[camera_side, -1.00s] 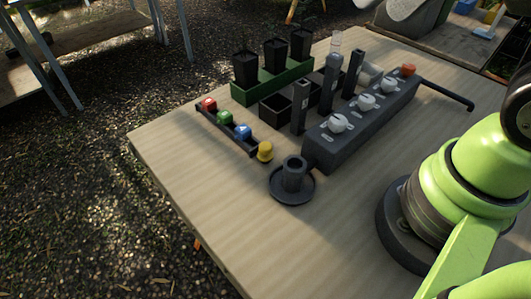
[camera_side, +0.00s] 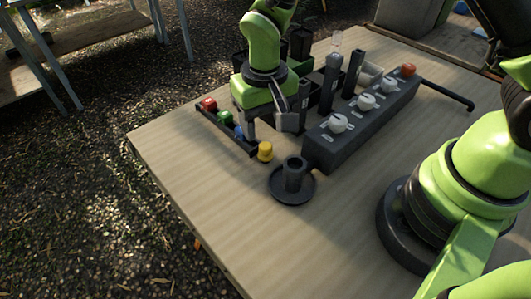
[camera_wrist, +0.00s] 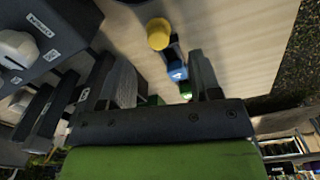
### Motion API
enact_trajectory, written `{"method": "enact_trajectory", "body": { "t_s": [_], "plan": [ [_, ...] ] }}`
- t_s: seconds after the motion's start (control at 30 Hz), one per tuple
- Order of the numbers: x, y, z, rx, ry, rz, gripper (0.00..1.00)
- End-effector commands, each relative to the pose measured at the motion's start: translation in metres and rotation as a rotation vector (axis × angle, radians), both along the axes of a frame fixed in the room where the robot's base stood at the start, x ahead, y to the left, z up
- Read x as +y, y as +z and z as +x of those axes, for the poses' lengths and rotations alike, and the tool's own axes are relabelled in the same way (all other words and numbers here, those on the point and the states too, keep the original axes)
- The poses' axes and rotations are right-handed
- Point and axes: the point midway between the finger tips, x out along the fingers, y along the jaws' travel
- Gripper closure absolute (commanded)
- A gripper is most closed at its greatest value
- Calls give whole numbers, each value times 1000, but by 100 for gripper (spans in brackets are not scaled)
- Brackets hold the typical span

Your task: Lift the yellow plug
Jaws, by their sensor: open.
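The yellow plug (camera_side: 265,152) is upright at the near end of the dark strip (camera_side: 220,131) of coloured plugs. I cannot tell whether it sits in the strip or on the table beside it. In the wrist view the yellow plug (camera_wrist: 158,33) is beyond my fingertips, roughly in line with the gap between them. My gripper (camera_side: 268,130) is open and points down above the strip, near the blue plug, just behind the yellow one. Its two fingers (camera_wrist: 165,76) are spread in the wrist view, with the blue plug (camera_wrist: 177,72) showing between them. Nothing is held.
A red plug (camera_side: 209,104) and a green plug (camera_side: 225,118) sit further along the strip. A dark round dish with a hollow post (camera_side: 294,176) stands right of the yellow plug. A grey box with white knobs (camera_side: 345,140) lies beyond. The table's front is clear.

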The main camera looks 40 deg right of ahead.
Motion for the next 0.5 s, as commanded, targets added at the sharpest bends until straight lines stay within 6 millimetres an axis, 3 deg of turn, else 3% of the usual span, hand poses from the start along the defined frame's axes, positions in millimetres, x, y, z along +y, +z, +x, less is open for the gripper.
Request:
{"method": "enact_trajectory", "body": {
  "t_s": [0.5],
  "plan": [
    [-3, -65, 1, 3, -3, 0, 43]
  ]
}}
